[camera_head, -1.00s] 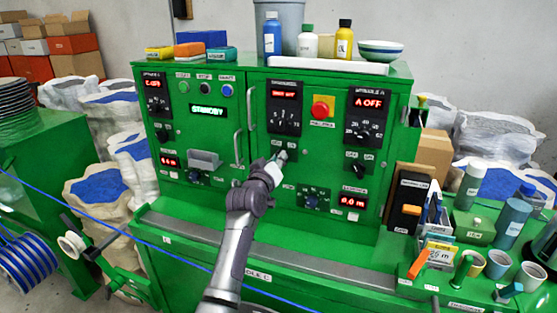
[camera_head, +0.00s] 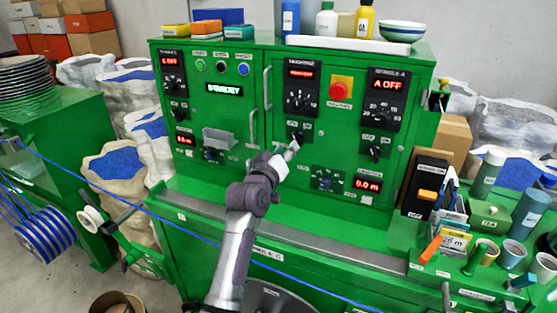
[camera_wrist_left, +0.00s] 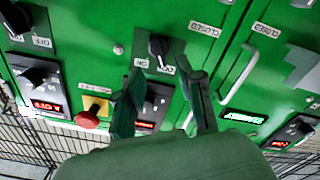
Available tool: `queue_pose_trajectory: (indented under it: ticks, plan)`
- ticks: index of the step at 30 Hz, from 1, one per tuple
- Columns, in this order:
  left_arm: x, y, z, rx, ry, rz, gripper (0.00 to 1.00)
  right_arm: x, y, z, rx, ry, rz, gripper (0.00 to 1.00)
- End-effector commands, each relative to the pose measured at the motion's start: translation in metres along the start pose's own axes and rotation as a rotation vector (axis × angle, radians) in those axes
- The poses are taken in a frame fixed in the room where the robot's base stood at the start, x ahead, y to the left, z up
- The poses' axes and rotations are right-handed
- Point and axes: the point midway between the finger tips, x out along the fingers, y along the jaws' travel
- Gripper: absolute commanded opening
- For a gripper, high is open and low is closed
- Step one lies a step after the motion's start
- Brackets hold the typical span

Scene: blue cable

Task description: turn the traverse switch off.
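The traverse switch is a black rotary knob (camera_head: 299,136) under the middle dial panel of the green cabinet, with small labels on both sides. It also shows in the wrist view (camera_wrist_left: 158,47), upside down, with its pointer roughly along the picture's vertical. I cannot tell surely which label it points to. My left gripper (camera_head: 291,151) is just below and in front of the knob in the head view. In the wrist view its two fingers (camera_wrist_left: 163,88) are spread apart with nothing between them, and the knob is beyond their tips. My right gripper is out of view.
A red emergency button (camera_head: 341,88) is up and right of the knob. A similar black switch (camera_head: 375,152) is under the right panel. Door handles (camera_head: 253,127) stick out to the left. A blue cable (camera_head: 150,212) runs across in front of the cabinet.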

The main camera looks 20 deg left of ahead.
Motion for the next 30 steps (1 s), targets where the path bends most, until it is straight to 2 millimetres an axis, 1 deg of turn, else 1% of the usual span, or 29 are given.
queue_pose_trajectory:
  ticks: [1, 3, 6, 9, 13, 26, 29, 30]
  plan:
    - [-0.012, -0.001, 0.001, 0.0, -0.001, 0.0, 0.38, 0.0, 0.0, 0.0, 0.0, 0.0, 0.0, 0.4]
    - [-0.025, 0.0, 0.001, 0.001, -0.001, 0.0, 0.38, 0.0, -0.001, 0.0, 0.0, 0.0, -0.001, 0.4]
    - [-0.04, 0.0, 0.001, 0.001, 0.0, 0.0, 0.38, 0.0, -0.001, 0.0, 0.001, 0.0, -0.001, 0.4]
    - [-0.05, 0.0, 0.001, 0.001, -0.002, 0.0, 0.38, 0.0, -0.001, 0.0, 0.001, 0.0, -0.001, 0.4]
    - [-0.056, 0.0, 0.001, 0.0, -0.001, 0.0, 0.38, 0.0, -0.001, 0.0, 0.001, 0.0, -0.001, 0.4]
    - [-0.056, 0.0, 0.001, 0.001, -0.002, 0.0, 0.38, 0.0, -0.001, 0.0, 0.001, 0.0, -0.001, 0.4]
    - [-0.061, -0.005, 0.011, 0.018, -0.03, -0.011, 0.38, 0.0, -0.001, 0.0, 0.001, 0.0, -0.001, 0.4]
    - [-0.067, -0.009, 0.021, 0.034, -0.057, -0.022, 0.38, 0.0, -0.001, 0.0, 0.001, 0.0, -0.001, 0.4]
